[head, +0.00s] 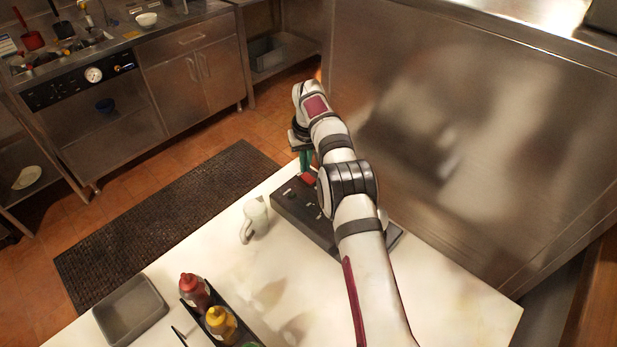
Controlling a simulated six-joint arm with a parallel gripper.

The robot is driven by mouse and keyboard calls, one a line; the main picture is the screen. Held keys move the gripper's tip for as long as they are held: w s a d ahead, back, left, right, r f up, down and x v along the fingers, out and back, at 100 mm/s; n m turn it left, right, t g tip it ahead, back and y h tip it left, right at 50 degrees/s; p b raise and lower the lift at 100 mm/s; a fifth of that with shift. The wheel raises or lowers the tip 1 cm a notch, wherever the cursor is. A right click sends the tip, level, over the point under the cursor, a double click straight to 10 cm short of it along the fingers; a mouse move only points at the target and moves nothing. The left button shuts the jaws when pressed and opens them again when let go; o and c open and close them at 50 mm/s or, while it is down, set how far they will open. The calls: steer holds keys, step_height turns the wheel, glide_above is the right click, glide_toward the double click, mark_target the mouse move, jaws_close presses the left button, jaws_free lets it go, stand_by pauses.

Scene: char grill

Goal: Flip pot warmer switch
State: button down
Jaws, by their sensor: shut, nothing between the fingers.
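The pot warmer (292,208) appears to be the dark, low box on the white counter, partly hidden under my arm. A small red part (308,178), which looks like its switch, shows at its far end. Its setting is too small to tell. My gripper (305,163) is at that far end, fingers pointing down, close to the red part. The fingers look shut and empty. I cannot tell whether they touch the red part.
A black rack with a red bottle (195,291) and a yellow bottle (220,323) is nearer, beside a grey tray (131,310). A steel panel (480,130) rises on the right.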

mark_target(306, 176)
steer(key=shift+f, duration=0.9)
steer(key=shift+r, duration=3.55)
steer(key=shift+r, duration=0.1)
steer(key=s+d+r+m, duration=0.2)
steer(key=s+r, duration=0.5)
steer(key=s, duration=0.1)
steer(key=s+d+r+m, duration=0.2)
steer(key=s+r, duration=0.4)
steer(key=s, duration=0.2)
steer(key=s+f+m+g, duration=0.1)
steer(key=s+f+m, duration=0.1)
steer(key=s, duration=1.3)
steer(key=s+d+f+m+g+y, duration=0.1)
steer(key=s+f+m, duration=0.1)
steer(key=s, duration=1.3)
steer(key=shift+s+d+f+m, duration=0.25)
steer(key=shift+s+f+m, duration=0.1)
steer(key=shift+f, duration=0.1)
